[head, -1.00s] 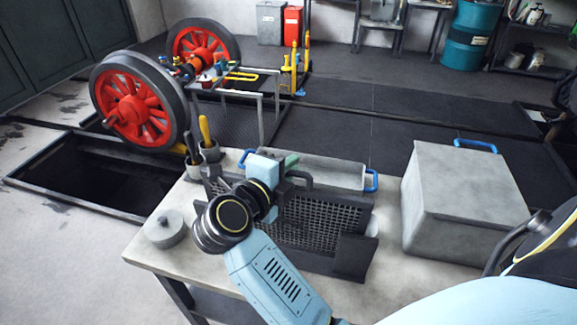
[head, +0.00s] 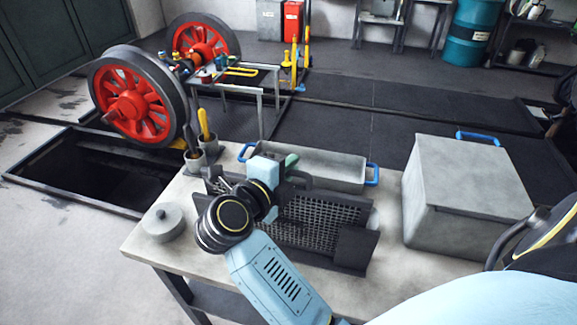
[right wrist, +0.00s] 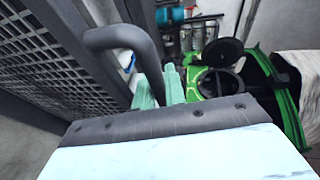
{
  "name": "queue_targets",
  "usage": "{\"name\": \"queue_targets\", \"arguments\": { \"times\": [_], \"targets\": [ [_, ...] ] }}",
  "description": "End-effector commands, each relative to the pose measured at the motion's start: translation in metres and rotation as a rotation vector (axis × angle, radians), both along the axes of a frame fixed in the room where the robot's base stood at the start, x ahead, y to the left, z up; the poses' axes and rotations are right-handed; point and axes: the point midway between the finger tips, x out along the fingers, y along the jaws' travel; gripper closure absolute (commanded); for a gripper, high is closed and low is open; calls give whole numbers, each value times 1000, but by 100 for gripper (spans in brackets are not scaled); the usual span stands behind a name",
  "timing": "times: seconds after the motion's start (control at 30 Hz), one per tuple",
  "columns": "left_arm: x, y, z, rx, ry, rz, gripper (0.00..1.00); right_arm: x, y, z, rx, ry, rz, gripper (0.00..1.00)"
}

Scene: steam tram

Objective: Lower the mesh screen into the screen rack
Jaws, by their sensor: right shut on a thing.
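The mesh screen (head: 315,221) is a dark, upright grid panel with a bent bar handle on top, on the near part of the workbench. The dark screen rack (head: 354,249) stands around its lower part, with solid plates at the ends. My right gripper (head: 288,163) is shut on the screen's handle from above left. In the right wrist view the pale green fingers (right wrist: 160,88) meet the handle (right wrist: 128,42), with the mesh to the left. The screen's bottom edge and its seating are hidden by the rack and my arm. My left gripper is not in view.
A grey tray with blue handles (head: 330,172) lies just behind the rack. A big lidded grey box (head: 465,195) stands to the right. A round grey tin (head: 163,223) and tool pots (head: 195,161) are on the left. Bare bench (head: 200,255) shows in front.

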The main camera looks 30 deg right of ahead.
Motion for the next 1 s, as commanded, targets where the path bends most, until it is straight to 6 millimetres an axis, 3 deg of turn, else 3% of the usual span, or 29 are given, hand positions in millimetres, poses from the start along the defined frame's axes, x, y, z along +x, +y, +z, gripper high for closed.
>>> {"name": "queue_targets", "arguments": {
  "times": [0.1,0.13,0.3,0.67,1.0],
  "targets": [
    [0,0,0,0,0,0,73,0,0,3,-2,-7,0,100],
    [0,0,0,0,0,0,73,0,0,3,-2,-7,0,85],
    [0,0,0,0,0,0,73,0,0,2,-1,-5,0,63],
    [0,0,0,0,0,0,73,-3,6,0,4,4,1,62],
    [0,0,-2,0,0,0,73,-25,53,12,3,0,2,62]
  ]
}}
